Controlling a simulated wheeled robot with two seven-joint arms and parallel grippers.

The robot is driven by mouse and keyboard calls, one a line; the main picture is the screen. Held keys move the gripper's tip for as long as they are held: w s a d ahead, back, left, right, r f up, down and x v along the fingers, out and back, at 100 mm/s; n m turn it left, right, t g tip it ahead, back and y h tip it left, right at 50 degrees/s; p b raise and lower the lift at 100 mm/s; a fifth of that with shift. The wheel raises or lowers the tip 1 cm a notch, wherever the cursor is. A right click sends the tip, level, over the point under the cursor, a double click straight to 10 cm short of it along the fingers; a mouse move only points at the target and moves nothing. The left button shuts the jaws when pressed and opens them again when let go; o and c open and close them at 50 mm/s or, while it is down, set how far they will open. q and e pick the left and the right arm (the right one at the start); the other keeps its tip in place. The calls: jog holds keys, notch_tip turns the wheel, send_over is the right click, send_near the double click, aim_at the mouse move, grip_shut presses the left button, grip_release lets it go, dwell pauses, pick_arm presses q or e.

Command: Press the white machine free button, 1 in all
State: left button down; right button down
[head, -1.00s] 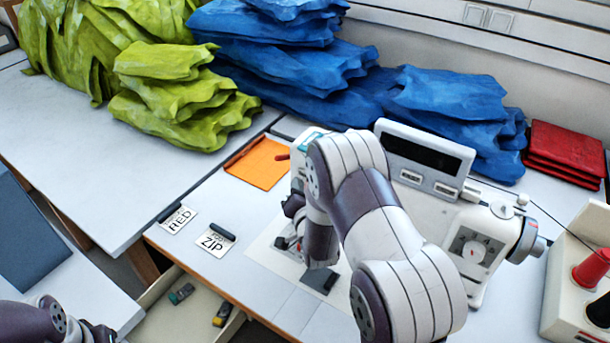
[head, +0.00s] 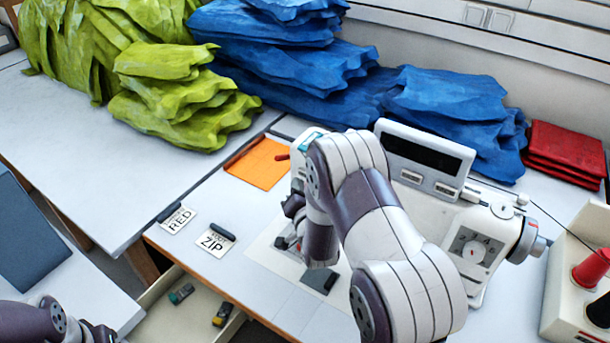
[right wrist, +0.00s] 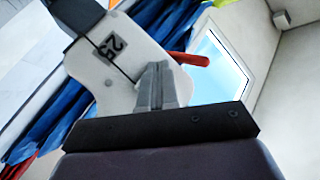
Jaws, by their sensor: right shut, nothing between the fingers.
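The white machine (head: 472,243) is a sewing machine with a dark display and a dial, standing on the right-hand table. My right arm crosses in front of it and hides much of its middle and left end. In the right wrist view, the closed, empty fingers of my right gripper (right wrist: 156,72) overlap a white part of the machine (right wrist: 120,62) with a dark marked label; I cannot tell whether they touch it. A red lever (right wrist: 188,59) shows beside them. I cannot make out the free button. My left gripper (head: 98,332) shows only partly at the bottom left; its jaws are unclear.
Blue fabric piles (head: 450,105) and a red folded stack (head: 567,150) lie behind the machine. An orange sheet (head: 258,163) and cards marked RED (head: 178,219) and ZIP (head: 214,242) lie to its left. A thread stand (head: 565,300) is at the right. An open drawer (head: 158,303) juts out below.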

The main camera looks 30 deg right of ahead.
jog(key=shift+d, duration=0.1)
dwell(0.4)
jog(key=shift+w+d, duration=0.25)
jog(key=shift+d, duration=0.05)
jog(key=shift+w+d+b, duration=0.2)
jog(key=shift+d+b, duration=0.15)
dwell(0.6)
jog(key=shift+a, duration=0.1)
jog(key=shift+s+a, duration=0.45)
jog(key=shift+a, duration=0.2)
jog(key=shift+s+a, duration=0.4)
jog(key=shift+a, duration=0.3)
jog(key=shift+s+a, duration=0.45)
jog(key=shift+a, duration=0.3)
jog(key=shift+s+a, duration=0.4)
jog(key=shift+a, duration=0.3)
